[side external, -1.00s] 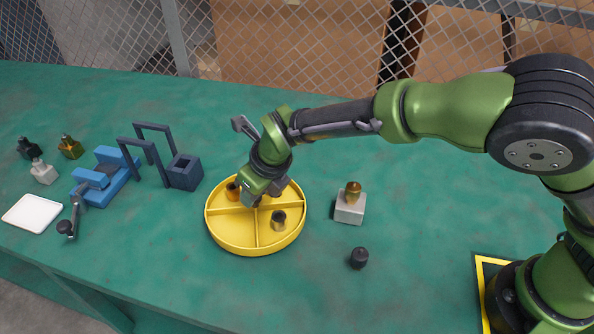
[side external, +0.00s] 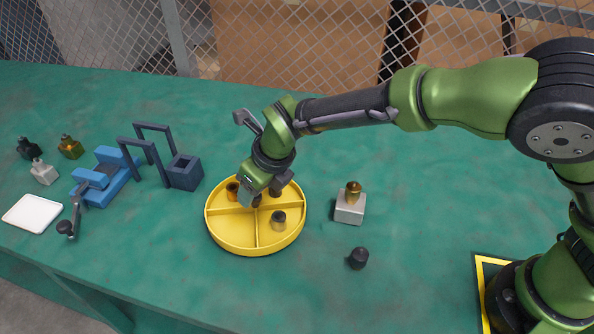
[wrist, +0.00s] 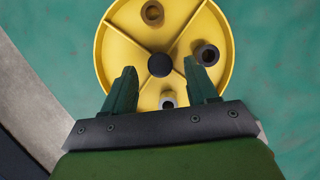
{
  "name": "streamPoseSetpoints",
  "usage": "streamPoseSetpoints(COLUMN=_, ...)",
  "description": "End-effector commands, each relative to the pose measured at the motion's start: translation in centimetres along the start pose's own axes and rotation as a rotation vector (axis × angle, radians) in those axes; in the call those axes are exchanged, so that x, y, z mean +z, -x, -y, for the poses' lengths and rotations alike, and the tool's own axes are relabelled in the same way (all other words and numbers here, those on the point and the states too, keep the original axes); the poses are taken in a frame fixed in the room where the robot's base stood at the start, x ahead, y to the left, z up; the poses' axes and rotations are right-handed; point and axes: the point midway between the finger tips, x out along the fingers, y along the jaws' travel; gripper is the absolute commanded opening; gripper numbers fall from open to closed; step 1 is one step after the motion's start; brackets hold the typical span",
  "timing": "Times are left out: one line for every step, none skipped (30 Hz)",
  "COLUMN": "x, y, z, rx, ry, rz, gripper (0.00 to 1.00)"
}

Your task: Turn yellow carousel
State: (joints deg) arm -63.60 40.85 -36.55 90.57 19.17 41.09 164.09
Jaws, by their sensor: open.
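The yellow carousel (side external: 254,248) is a round tray split by dividers into compartments, with a dark round knob (wrist: 160,64) at its centre. Small cylindrical parts stand in it: an orange-brown one (side external: 232,190) at its left and a dark, grey-topped one (side external: 279,220) at its front right. In the wrist view, parts also show at the top (wrist: 152,13), right (wrist: 207,55) and bottom (wrist: 168,99). My gripper (wrist: 160,67) is open over the carousel, its fingers on either side of the knob in that view. I cannot tell whether they touch it; the hand hides the knob in the side view.
Right of the carousel stand a pale block with a brass part (side external: 350,207) and a small black piece (side external: 358,258). To the left are a dark blue frame and box (side external: 185,172), a blue vise-like fixture (side external: 105,178), a white tray (side external: 33,213) and several small parts.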

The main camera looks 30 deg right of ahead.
Motion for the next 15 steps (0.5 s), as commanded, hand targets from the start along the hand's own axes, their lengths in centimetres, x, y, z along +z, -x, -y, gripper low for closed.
streamPoseSetpoints(x=0.0, y=1.0, z=0.0, rx=0.004, ry=-0.001, rz=0.003, gripper=0.58)
streamPoseSetpoints(x=0.1, y=1.6, z=-0.1, rx=0.005, ry=-0.002, rz=0.002, gripper=0.58)
streamPoseSetpoints(x=0.0, y=2.3, z=0.0, rx=0.004, ry=-0.002, rz=0.001, gripper=0.58)
streamPoseSetpoints(x=0.1, y=2.8, z=0.0, rx=0.005, ry=-0.002, rz=0.002, gripper=0.58)
streamPoseSetpoints(x=0.0, y=3.3, z=0.0, rx=0.003, ry=-0.001, rz=0.002, gripper=0.58)
streamPoseSetpoints(x=0.0, y=3.9, z=0.0, rx=0.004, ry=-0.001, rz=0.002, gripper=0.58)
streamPoseSetpoints(x=0.0, y=4.2, z=0.0, rx=0.004, ry=-0.002, rz=0.000, gripper=0.58)
streamPoseSetpoints(x=0.0, y=4.6, z=0.0, rx=0.003, ry=-0.002, rz=0.000, gripper=0.58)
streamPoseSetpoints(x=0.0, y=5.0, z=0.0, rx=0.003, ry=-0.002, rz=0.000, gripper=0.58)
streamPoseSetpoints(x=0.0, y=5.2, z=0.0, rx=0.001, ry=-0.001, rz=-0.001, gripper=0.58)
streamPoseSetpoints(x=0.0, y=5.4, z=0.0, rx=0.001, ry=-0.001, rz=-0.001, gripper=0.58)
streamPoseSetpoints(x=-0.1, y=5.5, z=0.0, rx=0.001, ry=-0.002, rz=-0.001, gripper=0.58)
streamPoseSetpoints(x=-0.1, y=5.6, z=0.1, rx=0.001, ry=-0.003, rz=-0.002, gripper=0.58)
streamPoseSetpoints(x=-0.1, y=5.7, z=0.1, rx=0.000, ry=-0.003, rz=-0.002, gripper=0.58)
streamPoseSetpoints(x=-0.1, y=5.7, z=0.1, rx=0.000, ry=-0.002, rz=-0.002, gripper=0.58)
